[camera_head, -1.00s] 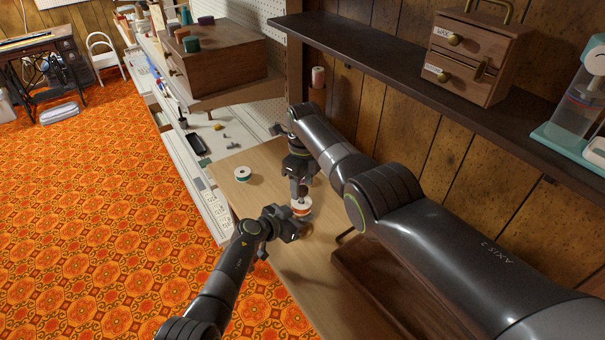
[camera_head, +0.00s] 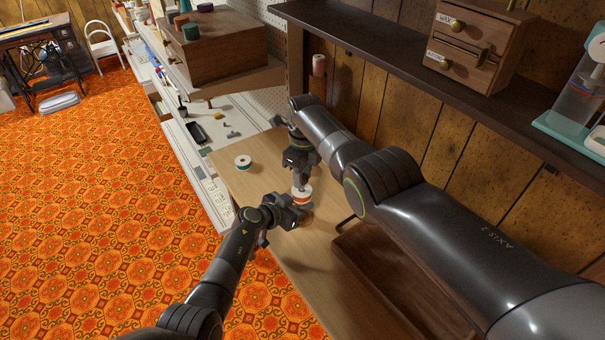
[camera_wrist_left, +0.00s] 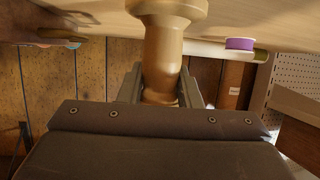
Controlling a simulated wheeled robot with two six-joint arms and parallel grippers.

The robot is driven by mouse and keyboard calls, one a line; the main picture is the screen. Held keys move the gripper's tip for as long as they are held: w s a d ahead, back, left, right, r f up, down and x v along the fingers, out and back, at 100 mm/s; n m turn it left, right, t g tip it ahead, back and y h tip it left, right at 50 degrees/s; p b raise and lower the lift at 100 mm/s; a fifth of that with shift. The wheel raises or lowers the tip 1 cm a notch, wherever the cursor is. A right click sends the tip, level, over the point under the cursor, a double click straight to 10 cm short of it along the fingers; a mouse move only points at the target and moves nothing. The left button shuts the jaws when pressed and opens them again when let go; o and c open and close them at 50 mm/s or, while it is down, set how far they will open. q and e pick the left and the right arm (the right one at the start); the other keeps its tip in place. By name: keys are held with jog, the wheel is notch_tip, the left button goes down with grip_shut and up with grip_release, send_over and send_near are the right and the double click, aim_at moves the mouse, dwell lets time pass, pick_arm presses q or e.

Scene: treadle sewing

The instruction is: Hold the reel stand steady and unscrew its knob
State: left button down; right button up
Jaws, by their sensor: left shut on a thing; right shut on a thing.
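The reel stand stands on the wooden worktop (camera_head: 244,190), with a white-and-orange reel (camera_head: 301,196) showing near its top. My left gripper (camera_head: 299,211) is shut on the stand below the reel. In the left wrist view its turned, pale wooden post (camera_wrist_left: 162,52) sits between the fingers of my left gripper (camera_wrist_left: 160,92). My right gripper (camera_head: 301,182) reaches down from above and is shut at the top of the stand. The knob is hidden by its fingers.
A white-and-green reel (camera_head: 243,162) stands on the worktop to the left. A brown wooden tray (camera_head: 375,262) lies at the right, under my right arm. A dark shelf (camera_head: 400,58) with a small drawer box (camera_head: 470,45) runs above. The worktop between is bare.

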jog(key=n, duration=0.7)
jog(key=shift+n, duration=0.4)
jog(key=n, duration=0.4)
jog(key=shift+n, duration=0.3)
jog(key=n, duration=0.9)
jog(key=shift+d, duration=0.1)
jog(key=n, duration=0.4)
jog(key=shift+r+n, duration=0.1)
jog(key=shift+n, duration=0.2)
jog(key=n, duration=0.3)
jog(key=shift+w, duration=0.1)
jog(key=n, duration=1.8)
jog(key=shift+n, duration=0.3)
jog(key=n, duration=0.6)
